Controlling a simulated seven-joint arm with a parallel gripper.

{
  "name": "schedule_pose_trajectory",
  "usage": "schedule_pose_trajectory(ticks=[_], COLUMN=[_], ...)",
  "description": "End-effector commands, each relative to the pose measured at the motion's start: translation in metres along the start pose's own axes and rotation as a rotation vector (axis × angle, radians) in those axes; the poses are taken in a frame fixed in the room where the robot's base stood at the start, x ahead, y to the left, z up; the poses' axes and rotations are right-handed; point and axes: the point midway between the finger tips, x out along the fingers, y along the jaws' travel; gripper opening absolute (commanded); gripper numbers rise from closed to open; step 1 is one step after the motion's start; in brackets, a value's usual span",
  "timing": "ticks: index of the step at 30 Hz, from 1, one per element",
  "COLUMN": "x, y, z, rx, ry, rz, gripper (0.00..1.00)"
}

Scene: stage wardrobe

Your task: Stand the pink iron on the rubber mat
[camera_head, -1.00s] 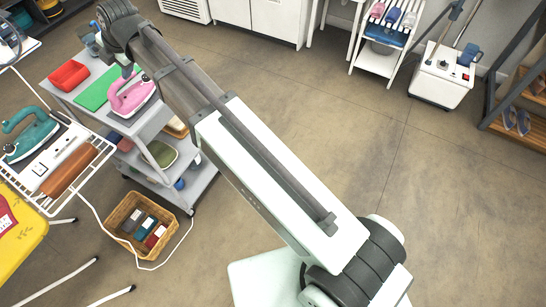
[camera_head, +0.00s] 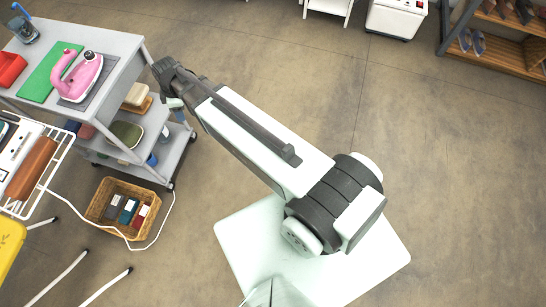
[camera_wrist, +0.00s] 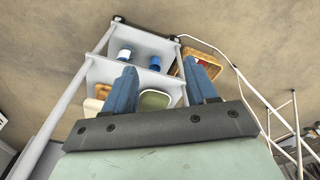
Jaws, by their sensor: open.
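The pink iron (camera_head: 84,76) is on the top shelf of the grey trolley (camera_head: 122,48) at the upper left in the head view. It rests on a dark grey mat (camera_head: 101,92), which looks like the rubber mat. It seems to sit sole down, but I cannot tell for sure. A green mat (camera_head: 43,80) lies just left of it. My gripper (camera_head: 176,108) is beside the trolley's right side, apart from the iron. In the wrist view my gripper (camera_wrist: 165,82) has its two blue fingers spread with nothing between them. The iron does not show there.
The trolley's lower shelves hold an olive-green tub (camera_head: 125,134) and cups. A wicker basket (camera_head: 97,208) stands on the floor. A red bin (camera_head: 10,68) is on the trolley top. A white wire rack (camera_head: 62,150) is at the left.

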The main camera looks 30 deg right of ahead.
Motion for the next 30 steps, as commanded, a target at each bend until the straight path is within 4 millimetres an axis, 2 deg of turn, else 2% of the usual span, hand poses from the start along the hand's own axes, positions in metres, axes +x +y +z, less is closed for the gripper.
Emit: schedule_pose_trajectory(ticks=[1, 6, 15, 24, 30], x=[0.015, 0.059, 0.122, 0.165, 0.182], y=[-0.010, -0.042, -0.112, -0.198, -0.259], z=[0.018, 0.069, 0.153, 0.227, 0.265], rx=[0.057, 0.252, 0.592, 0.921, 1.124], ry=[-0.019, -0.085, -0.218, -0.375, -0.488], rz=[-0.024, -0.089, -0.190, -0.271, -0.312], gripper=[0.57, 0.57, 0.57, 0.57, 0.57])
